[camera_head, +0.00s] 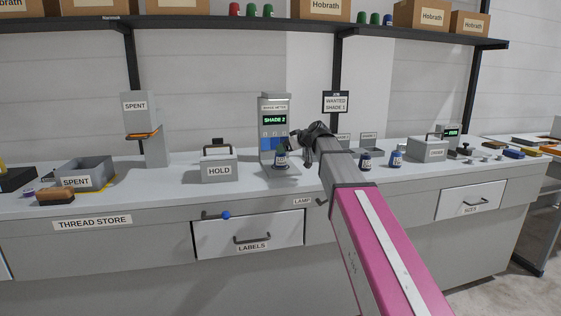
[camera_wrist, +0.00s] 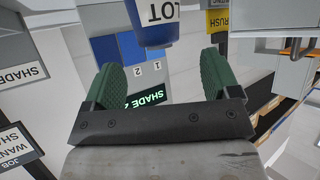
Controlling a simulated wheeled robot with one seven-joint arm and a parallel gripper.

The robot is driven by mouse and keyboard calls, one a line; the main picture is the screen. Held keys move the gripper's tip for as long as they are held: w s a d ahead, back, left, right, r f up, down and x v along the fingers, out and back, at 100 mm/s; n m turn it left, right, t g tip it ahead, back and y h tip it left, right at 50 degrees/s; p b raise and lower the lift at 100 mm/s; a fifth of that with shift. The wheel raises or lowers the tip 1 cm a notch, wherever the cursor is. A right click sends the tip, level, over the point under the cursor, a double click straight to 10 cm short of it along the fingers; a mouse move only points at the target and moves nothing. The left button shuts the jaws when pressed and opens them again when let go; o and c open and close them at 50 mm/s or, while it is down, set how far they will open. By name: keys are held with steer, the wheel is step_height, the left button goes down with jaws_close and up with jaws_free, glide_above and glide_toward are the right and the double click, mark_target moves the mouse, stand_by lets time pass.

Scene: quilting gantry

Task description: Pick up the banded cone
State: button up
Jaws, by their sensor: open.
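A dark blue cone with a white label band (camera_head: 281,160) stands on the foot of the shade meter (camera_head: 274,104). In the wrist view my gripper (camera_wrist: 161,70) is open, with green fingers apart. A blue cone labelled LOT (camera_wrist: 154,32) shows at the top, beyond and between the fingertips; its far part is cut off.
The meter display reads SHADE 2; a sign (camera_head: 335,102) behind reads WANTED SHADE 1. A HOLD box (camera_head: 219,170) stands left of the meter, a SPENT tray (camera_head: 86,174) farther left. A grey box (camera_head: 428,150) stands right. The bench front between HOLD and meter is clear.

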mark_target(280, 158)
steer(key=shift+f+x, duration=0.2)
steer(key=shift+x, duration=1.1)
steer(key=shift+f+x, duration=0.2)
steer(key=shift+x, duration=1.15)
steer(key=shift+s+d+r, duration=0.1)
steer(key=shift+s+d, duration=0.05)
steer(key=shift+d, duration=0.05)
steer(key=c, duration=1.1)
steer(key=shift+r, duration=0.1)
